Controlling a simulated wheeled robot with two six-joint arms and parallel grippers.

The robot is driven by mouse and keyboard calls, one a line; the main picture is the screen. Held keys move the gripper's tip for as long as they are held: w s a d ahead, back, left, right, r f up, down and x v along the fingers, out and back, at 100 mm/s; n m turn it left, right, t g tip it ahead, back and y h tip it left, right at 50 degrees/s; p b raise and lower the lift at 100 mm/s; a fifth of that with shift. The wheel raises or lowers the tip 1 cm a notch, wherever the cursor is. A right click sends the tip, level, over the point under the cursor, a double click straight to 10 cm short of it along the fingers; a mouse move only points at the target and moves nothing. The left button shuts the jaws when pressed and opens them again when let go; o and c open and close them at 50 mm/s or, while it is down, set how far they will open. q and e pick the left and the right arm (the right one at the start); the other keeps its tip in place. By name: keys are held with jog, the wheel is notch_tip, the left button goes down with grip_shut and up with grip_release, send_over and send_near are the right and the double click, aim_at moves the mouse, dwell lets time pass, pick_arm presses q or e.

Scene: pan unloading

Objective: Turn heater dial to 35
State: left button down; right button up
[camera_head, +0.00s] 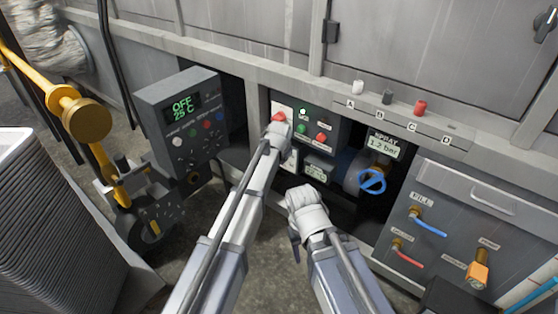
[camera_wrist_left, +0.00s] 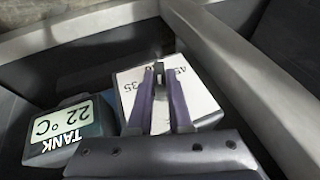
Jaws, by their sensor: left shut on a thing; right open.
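The heater dial's white scale plate (camera_wrist_left: 198,92) shows in the left wrist view, with a printed "35" left of my fingers and another partly covered mark above. My left gripper (camera_wrist_left: 159,75) is shut over the plate, on the dial, which the fingers almost fully hide. I cannot read where the dial points. In the head view, white plate edges (camera_head: 289,160) show around my left wrist, which covers the dial. My right gripper (camera_head: 308,200) is open and empty, right of and below the left one, in front of the panel.
A grey control box (camera_head: 181,125) at left reads "OFF 25 C". The tank display (camera_wrist_left: 62,130) reads 22 °C. A blue valve wheel (camera_head: 371,181) sits under the spray display (camera_head: 384,144), reading 1.2 bar. A hose panel (camera_head: 450,225) stands at right. A yellow pipe (camera_head: 95,150) stands far left.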

pick_arm(q)
jog(key=shift+s+d+f+t+y+b, duration=0.15)
jog(key=shift+s+f+t+y+b, duration=0.1)
jog(key=shift+t+y+b, duration=0.55)
jog(key=shift+m+y+b, duration=0.3)
jog(key=shift+b, duration=0.1)
jog(key=shift+w+r, duration=0.1)
jog(key=c, duration=0.8)
grip_release()
jog(key=shift+c, duration=0.2)
jog(key=shift+r, duration=0.1)
notch_tip(320, 180, up, 10)
jog(key=p, duration=1)
